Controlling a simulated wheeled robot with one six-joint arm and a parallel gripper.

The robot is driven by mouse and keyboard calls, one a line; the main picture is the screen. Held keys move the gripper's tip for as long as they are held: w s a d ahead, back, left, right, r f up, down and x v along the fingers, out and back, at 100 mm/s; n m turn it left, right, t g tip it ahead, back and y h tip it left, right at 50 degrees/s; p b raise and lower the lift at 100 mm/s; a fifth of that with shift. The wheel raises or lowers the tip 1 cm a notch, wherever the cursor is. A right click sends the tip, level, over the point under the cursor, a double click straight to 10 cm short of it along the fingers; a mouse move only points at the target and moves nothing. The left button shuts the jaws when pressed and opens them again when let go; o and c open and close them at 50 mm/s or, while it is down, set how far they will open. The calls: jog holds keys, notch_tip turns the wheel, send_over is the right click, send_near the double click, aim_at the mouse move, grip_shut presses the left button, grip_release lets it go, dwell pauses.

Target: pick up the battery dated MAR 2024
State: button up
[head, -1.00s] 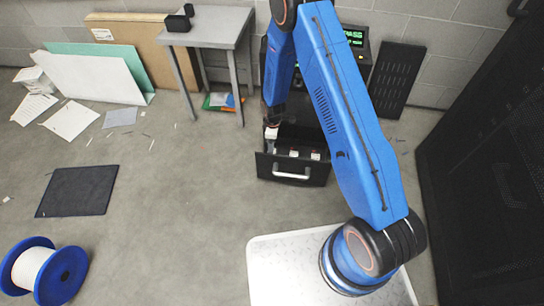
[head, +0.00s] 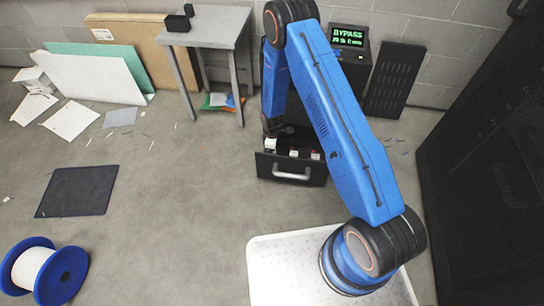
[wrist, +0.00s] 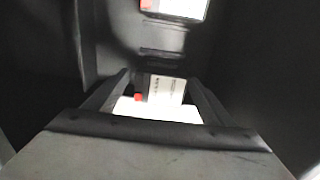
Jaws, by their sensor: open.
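My gripper (wrist: 159,80) is open in the wrist view, its two dark fingers reaching down into a dark drawer. A battery (wrist: 172,88) with a white label and a red spot shows between and beyond the fingertips; I cannot tell whether they touch it. Its small print is unreadable. A bright white surface lies nearer, between the fingers. Another battery (wrist: 178,8) with a white label and red end is at the top edge, cut off. In the head view, the open drawer (head: 291,174) holds small white-and-red items, and my gripper is at its left end, partly hidden.
A cabinet screen (head: 348,36) reads BYPASS above the drawer. A black vented panel (head: 396,80) leans on the wall. A grey table (head: 212,27) stands left of the cabinet and a dark rack (head: 490,165) at the right. Open floor lies left of the drawer.

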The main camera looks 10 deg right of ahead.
jog(key=shift+r, duration=0.1)
grip_shut()
